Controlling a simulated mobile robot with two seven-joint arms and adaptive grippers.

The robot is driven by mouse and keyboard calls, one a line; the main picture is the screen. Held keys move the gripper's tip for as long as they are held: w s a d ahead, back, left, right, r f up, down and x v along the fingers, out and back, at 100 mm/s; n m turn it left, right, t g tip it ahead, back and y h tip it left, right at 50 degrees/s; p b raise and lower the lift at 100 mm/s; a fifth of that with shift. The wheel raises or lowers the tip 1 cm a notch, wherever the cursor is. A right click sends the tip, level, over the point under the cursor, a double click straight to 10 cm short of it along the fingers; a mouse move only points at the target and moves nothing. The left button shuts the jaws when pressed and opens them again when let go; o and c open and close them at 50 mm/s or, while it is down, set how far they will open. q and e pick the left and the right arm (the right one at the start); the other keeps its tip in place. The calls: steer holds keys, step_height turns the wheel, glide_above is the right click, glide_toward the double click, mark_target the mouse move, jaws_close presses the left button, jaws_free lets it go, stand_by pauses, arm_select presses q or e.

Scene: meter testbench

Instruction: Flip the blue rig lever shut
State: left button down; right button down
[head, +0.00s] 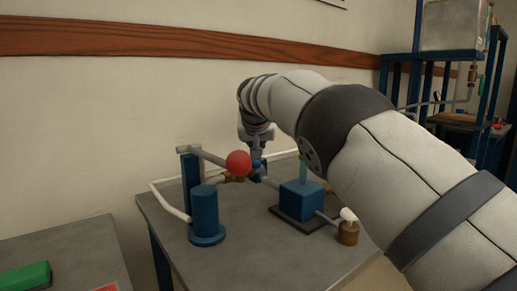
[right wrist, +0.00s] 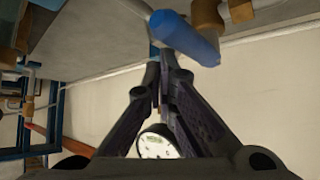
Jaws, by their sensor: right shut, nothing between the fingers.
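The blue lever handle (right wrist: 186,38) shows in the right wrist view, slanting across the top beside a brass fitting (right wrist: 208,14). My right gripper (right wrist: 160,60) is shut and empty, with its fingertips close to the handle's lower side. I cannot tell whether they touch it. My left gripper is not in view.
On the grey bench (head: 230,262) stand a blue cylinder (head: 205,212), a blue box (head: 301,200) and a brass fitting with a white knob (head: 348,228). A round gauge (right wrist: 157,144) shows in the wrist view. The bench front is clear.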

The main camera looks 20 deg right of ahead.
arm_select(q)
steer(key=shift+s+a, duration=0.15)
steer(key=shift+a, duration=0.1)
arm_select(e)
steer(key=shift+s+a, duration=0.1)
steer(key=shift+a, duration=0.15)
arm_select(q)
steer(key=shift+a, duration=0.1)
arm_select(e)
steer(key=shift+a+f, duration=0.15)
steer(key=shift+f, duration=0.1)
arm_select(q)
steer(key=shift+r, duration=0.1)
